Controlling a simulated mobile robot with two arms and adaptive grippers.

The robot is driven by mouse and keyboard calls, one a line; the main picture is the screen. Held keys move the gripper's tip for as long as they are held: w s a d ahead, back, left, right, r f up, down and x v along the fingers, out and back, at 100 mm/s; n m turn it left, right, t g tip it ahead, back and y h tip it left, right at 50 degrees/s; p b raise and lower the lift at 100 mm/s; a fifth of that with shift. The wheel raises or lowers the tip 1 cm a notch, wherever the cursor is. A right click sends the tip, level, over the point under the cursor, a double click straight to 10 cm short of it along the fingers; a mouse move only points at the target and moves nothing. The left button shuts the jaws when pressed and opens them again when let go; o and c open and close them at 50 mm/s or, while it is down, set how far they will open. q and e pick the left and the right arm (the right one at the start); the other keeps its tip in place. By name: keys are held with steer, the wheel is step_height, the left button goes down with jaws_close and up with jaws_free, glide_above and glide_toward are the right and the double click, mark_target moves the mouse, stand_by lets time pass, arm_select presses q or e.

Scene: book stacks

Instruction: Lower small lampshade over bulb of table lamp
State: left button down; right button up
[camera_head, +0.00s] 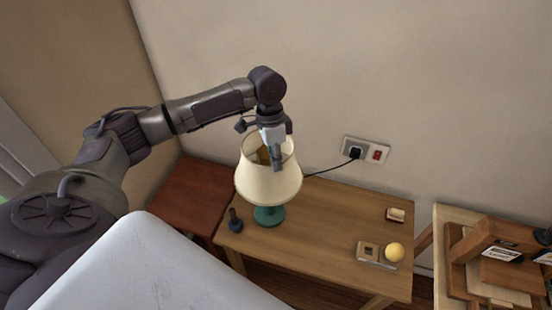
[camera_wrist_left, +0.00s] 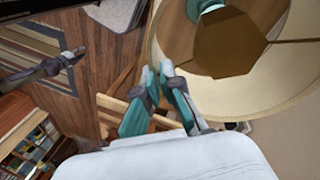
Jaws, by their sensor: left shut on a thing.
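The cream lampshade (camera_head: 268,185) sits upright above the green base (camera_head: 268,215) of the table lamp on the wooden table. My left gripper (camera_head: 277,160) is shut on the shade's upper rim, on the near right side. In the left wrist view the fingers (camera_wrist_left: 158,78) pinch the rim, and the shade's open inside (camera_wrist_left: 270,85) fills the right. A brown piece (camera_wrist_left: 215,45) shows inside the shade. The bulb is not clearly seen, and whether the shade rests on the lamp cannot be told. A dark jointed part (camera_wrist_left: 50,68) at the left may be my right gripper.
A wall outlet (camera_head: 366,150) holds the lamp's black plug. On the table are a dark small object (camera_head: 235,220), a yellow ball (camera_head: 394,252) by a wooden block (camera_head: 370,253), and a small pale item (camera_head: 396,215). A reddish side table (camera_head: 195,195) stands left; wooden furniture (camera_head: 490,265) right.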

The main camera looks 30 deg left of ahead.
arm_select(q)
steer(key=shift+f+b, duration=0.65)
steer(key=shift+f, duration=1.95)
steer(key=c, duration=1.2)
jaws_free()
steer(key=shift+c, duration=0.2)
steer(key=v, duration=1.2)
